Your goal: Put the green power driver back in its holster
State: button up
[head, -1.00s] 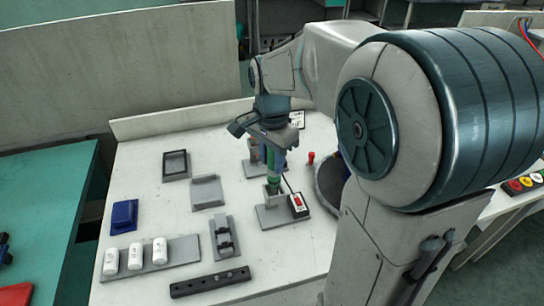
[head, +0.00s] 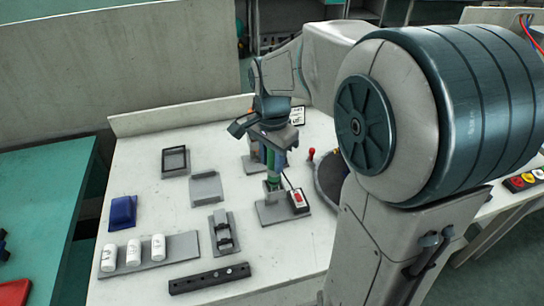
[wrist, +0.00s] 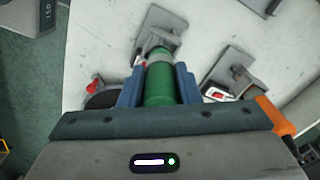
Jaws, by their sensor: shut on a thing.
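The green power driver (head: 272,181) is upright in my gripper (wrist: 160,88). Its green body (wrist: 160,86) shows between the two blue fingers in the wrist view, with a grey collar beyond. My gripper is shut on it. I cannot tell which stand is the holster, or whether the driver touches one.
A red-and-white switch box (head: 297,200) sits on the front plate's right side. A red knob (head: 311,153) and a round dark dish are to the right. Left are empty grey trays (head: 206,188), a blue block (head: 122,212), white bottles (head: 133,252) and a black bar (head: 208,278).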

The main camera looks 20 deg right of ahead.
aim_at(272, 171)
jog(key=shift+f+b, duration=1.5)
jog(key=shift+f, duration=0.7)
jog(key=o, duration=1.1)
jog(key=shift+r+p, duration=2.5)
jog(key=shift+r, duration=0.55)
